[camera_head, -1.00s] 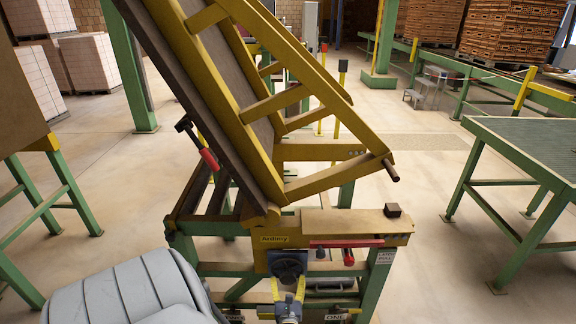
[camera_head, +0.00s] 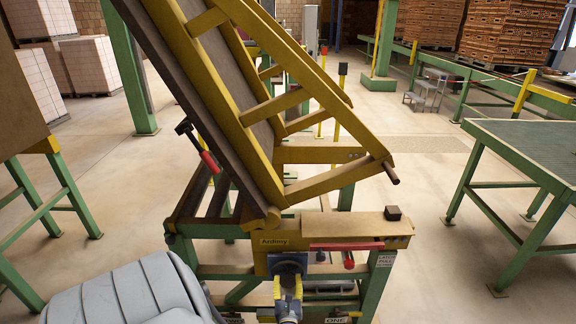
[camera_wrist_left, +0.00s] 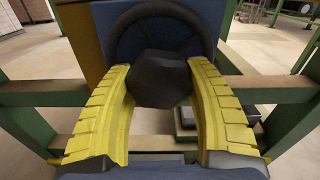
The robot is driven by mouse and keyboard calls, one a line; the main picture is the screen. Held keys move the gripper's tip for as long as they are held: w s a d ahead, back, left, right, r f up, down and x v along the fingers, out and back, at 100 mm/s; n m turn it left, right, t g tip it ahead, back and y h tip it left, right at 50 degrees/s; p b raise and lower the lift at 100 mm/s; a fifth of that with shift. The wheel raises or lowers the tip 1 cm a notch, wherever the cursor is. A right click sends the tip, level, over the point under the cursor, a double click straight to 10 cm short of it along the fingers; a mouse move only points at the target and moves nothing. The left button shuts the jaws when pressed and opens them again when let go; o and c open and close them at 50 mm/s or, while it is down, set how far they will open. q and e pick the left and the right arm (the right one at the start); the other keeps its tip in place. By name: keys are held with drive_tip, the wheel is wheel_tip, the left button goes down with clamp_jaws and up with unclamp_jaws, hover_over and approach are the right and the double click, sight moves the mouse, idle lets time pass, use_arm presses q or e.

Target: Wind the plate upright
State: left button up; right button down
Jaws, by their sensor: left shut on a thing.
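The plate (camera_head: 216,90) is a dark brown panel in a yellow frame (camera_head: 301,98), steeply tilted above the green stand and leaning toward the upper left. A handwheel sits on the front of the stand; its dark rim and black knob (camera_wrist_left: 160,78) show in the left wrist view. My left gripper (camera_head: 289,286) is at the handwheel, its yellow fingers on either side of the knob and shut on it. In the head view the gripper hides much of the wheel. My right gripper is not in view.
A red-handled lever (camera_head: 209,160) sticks out left of the plate. A red bar (camera_head: 346,246) and a dark block (camera_head: 393,213) are on the stand's right side. Floor between is clear.

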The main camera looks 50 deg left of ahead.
use_arm(q)
drive_tip(key=shift+c, duration=0.8)
